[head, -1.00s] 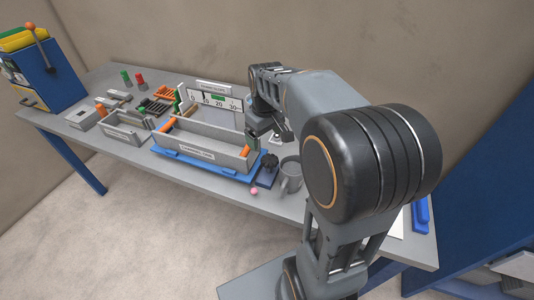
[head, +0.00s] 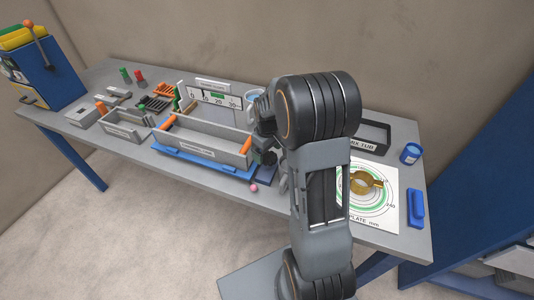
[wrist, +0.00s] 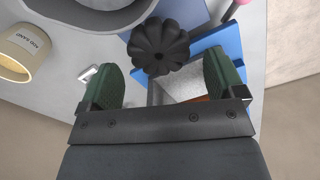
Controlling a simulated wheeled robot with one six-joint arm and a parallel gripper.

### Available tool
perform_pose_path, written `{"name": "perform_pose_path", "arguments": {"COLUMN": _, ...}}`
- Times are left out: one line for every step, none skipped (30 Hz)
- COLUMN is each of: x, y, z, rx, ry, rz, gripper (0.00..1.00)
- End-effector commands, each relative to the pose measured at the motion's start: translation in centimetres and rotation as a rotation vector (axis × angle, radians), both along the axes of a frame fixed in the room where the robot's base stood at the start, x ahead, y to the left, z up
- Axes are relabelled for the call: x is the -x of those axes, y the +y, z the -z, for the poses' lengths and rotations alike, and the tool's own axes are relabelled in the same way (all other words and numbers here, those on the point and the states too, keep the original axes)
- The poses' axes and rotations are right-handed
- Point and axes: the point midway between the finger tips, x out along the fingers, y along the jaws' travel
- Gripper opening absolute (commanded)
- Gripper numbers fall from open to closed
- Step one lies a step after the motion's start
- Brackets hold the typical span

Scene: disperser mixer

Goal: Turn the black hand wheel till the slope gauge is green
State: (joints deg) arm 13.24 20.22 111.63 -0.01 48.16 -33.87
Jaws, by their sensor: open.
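The black hand wheel (wrist: 158,47) has a lobed rim. In the wrist view it lies between and just beyond the fingertips of my gripper (wrist: 165,64). The green-padded fingers are spread on either side, apart from the wheel, with nothing held. In the head view my gripper (head: 264,140) is over the right end of the blue base (head: 205,168), and my arm makes the wheel hard to tell there. The slope gauge (head: 228,103) stands behind the long grey trough, with marks from 0 to 30 and a green band near the middle. Its pointer is too small to read.
A mug (head: 283,185), mostly hidden by my arm, stands close right of the wheel. A yellowish cup (wrist: 18,52) shows left in the wrist view. A round target sheet (head: 378,208) lies at the right.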

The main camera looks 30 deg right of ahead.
Motion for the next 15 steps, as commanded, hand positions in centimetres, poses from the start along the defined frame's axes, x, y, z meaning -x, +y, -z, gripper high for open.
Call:
{"name": "perform_pose_path", "arguments": {"x": 0.0, "y": 0.0, "z": 0.5, "rx": 0.0, "ry": 0.002, "rz": 0.0, "gripper": 0.88}}
{"name": "perform_pose_path", "arguments": {"x": 0.0, "y": 0.0, "z": 0.7, "rx": 0.0, "ry": 0.002, "rz": 0.0, "gripper": 0.88}}
{"name": "perform_pose_path", "arguments": {"x": 0.0, "y": 0.0, "z": 1.0, "rx": -0.001, "ry": 0.001, "rz": 0.0, "gripper": 0.88}}
{"name": "perform_pose_path", "arguments": {"x": 0.0, "y": 0.0, "z": 1.2, "rx": -0.001, "ry": 0.001, "rz": 0.0, "gripper": 0.88}}
{"name": "perform_pose_path", "arguments": {"x": 0.0, "y": 0.0, "z": 1.4, "rx": -0.001, "ry": 0.001, "rz": 0.0, "gripper": 0.88}}
{"name": "perform_pose_path", "arguments": {"x": 0.0, "y": 0.0, "z": 1.5, "rx": -0.001, "ry": 0.001, "rz": 0.0, "gripper": 0.88}}
{"name": "perform_pose_path", "arguments": {"x": 0.0, "y": 0.0, "z": 1.6, "rx": -0.001, "ry": 0.001, "rz": 0.0, "gripper": 0.88}}
{"name": "perform_pose_path", "arguments": {"x": 0.0, "y": 0.0, "z": 1.7, "rx": 0.0, "ry": 0.001, "rz": 0.0, "gripper": 0.88}}
{"name": "perform_pose_path", "arguments": {"x": 0.0, "y": 0.0, "z": 1.8, "rx": 0.0, "ry": 0.0, "rz": 0.0, "gripper": 0.88}}
{"name": "perform_pose_path", "arguments": {"x": 0.0, "y": 0.0, "z": 1.8, "rx": 0.0, "ry": 0.0, "rz": 0.0, "gripper": 0.88}}
{"name": "perform_pose_path", "arguments": {"x": 0.0, "y": 0.0, "z": 1.8, "rx": 0.0, "ry": 0.0, "rz": 0.0, "gripper": 0.88}}
{"name": "perform_pose_path", "arguments": {"x": 0.0, "y": 0.0, "z": 1.8, "rx": 0.0, "ry": 0.0, "rz": 0.0, "gripper": 0.88}}
{"name": "perform_pose_path", "arguments": {"x": 0.0, "y": 0.0, "z": 1.8, "rx": 0.0, "ry": 0.0, "rz": 0.0, "gripper": 0.88}}
{"name": "perform_pose_path", "arguments": {"x": 0.0, "y": 0.0, "z": 1.8, "rx": 0.0, "ry": 0.0, "rz": 0.0, "gripper": 0.88}}
{"name": "perform_pose_path", "arguments": {"x": 0.0, "y": 0.0, "z": 1.8, "rx": 0.0, "ry": 0.0, "rz": 0.0, "gripper": 0.88}}
